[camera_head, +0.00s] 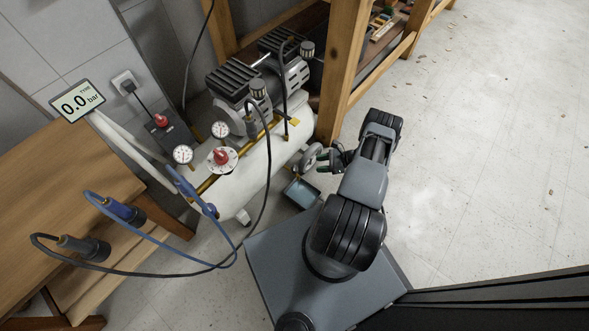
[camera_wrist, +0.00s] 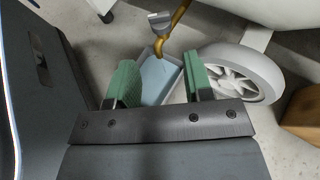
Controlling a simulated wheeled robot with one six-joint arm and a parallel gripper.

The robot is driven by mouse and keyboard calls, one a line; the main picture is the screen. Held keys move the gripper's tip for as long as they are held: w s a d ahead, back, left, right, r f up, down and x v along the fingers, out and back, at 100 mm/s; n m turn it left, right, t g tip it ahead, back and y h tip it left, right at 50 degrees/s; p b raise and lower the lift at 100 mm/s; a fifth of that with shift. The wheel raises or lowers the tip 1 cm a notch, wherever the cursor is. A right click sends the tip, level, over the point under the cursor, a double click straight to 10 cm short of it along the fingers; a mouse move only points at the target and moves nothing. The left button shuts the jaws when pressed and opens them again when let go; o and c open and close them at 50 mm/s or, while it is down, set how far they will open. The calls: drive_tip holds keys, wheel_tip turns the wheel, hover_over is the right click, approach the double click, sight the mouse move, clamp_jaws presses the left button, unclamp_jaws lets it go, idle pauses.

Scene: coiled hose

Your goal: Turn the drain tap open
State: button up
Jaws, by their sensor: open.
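The drain tap shows in the wrist view as a grey lever (camera_wrist: 160,22) beside a curved brass pipe (camera_wrist: 183,14) under the white tank. The lever is ahead of my gripper (camera_wrist: 160,64), beyond the fingertips and apart from them. My gripper is open, with green finger pads and nothing between them. In the head view my gripper (camera_head: 330,161) is low at the right end of the compressor's white tank (camera_head: 250,172), near its wheel. The tap is too small to make out clearly there.
A blue-grey tray (camera_head: 301,194) lies on the floor below the pipe. The compressor wheel (camera_wrist: 239,75) is close right of my fingers. A wooden shelf post (camera_head: 335,75) stands behind. A display (camera_head: 77,101) reads 0.0 bar.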

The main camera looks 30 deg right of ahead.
sight(295, 169)
drive_tip(key=b+x, duration=0.2)
drive_tip(key=x, duration=1)
drive_tip(key=shift+a+f, duration=0.1)
drive_tip(key=shift+a, duration=0.2)
drive_tip(key=c, duration=0.7)
drive_tip(key=shift+o, duration=0.2)
drive_tip(key=m+t+h+p, duration=0.1)
drive_tip(key=m+t+h, duration=0.1)
drive_tip(key=m, duration=0.1)
drive_tip(key=shift+t, duration=0.4)
drive_tip(key=shift+m+t+h+p, duration=0.7)
drive_tip(key=shift+m+t+h, duration=0.6)
drive_tip(key=shift+m+h, duration=0.7)
drive_tip(key=shift+w+d, duration=0.1)
drive_tip(key=o, duration=0.7)
drive_tip(key=shift+c, duration=0.2)
